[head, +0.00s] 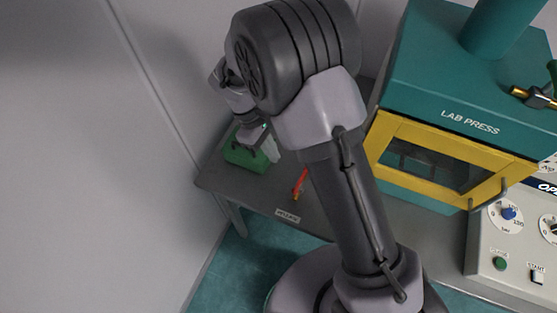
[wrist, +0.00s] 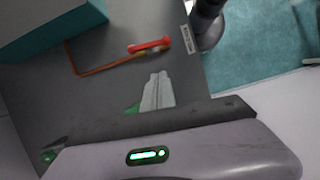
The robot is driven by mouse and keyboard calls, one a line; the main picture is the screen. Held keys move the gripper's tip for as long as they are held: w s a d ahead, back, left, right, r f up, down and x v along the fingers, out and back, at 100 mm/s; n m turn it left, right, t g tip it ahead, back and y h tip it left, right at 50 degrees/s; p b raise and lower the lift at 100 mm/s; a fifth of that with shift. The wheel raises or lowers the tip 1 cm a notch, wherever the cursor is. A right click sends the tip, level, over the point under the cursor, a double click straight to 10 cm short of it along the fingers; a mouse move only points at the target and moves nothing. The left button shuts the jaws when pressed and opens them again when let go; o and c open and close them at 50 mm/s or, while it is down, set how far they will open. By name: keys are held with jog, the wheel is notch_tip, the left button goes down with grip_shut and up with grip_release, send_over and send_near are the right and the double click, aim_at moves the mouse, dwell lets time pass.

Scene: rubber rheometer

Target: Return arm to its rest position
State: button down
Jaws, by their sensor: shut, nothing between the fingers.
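My arm rises in the middle of the head view and bends over to the left, with its wrist low over the left part of the grey table. My gripper (head: 273,155) is beside and partly in front of a green object (head: 238,155) at the table's left end. In the wrist view my gripper (wrist: 158,78) shows as two pale fingers close together, with nothing between them. Only slivers of the green object (wrist: 132,108) show past the fingers there. I cannot tell whether the gripper touches it.
A red-handled tool (head: 299,184) lies on the table (head: 255,193) to the right of my gripper. The teal lab press (head: 440,75) with its yellow-framed door (head: 445,157) stands to the right. A control panel (head: 515,240) is at far right. A wall (head: 90,150) closes the left side.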

jog(key=shift+w+a+r, duration=0.2)
jog(key=shift+a+r, duration=0.25)
jog(key=shift+r, duration=0.2)
jog(key=shift+w, duration=0.1)
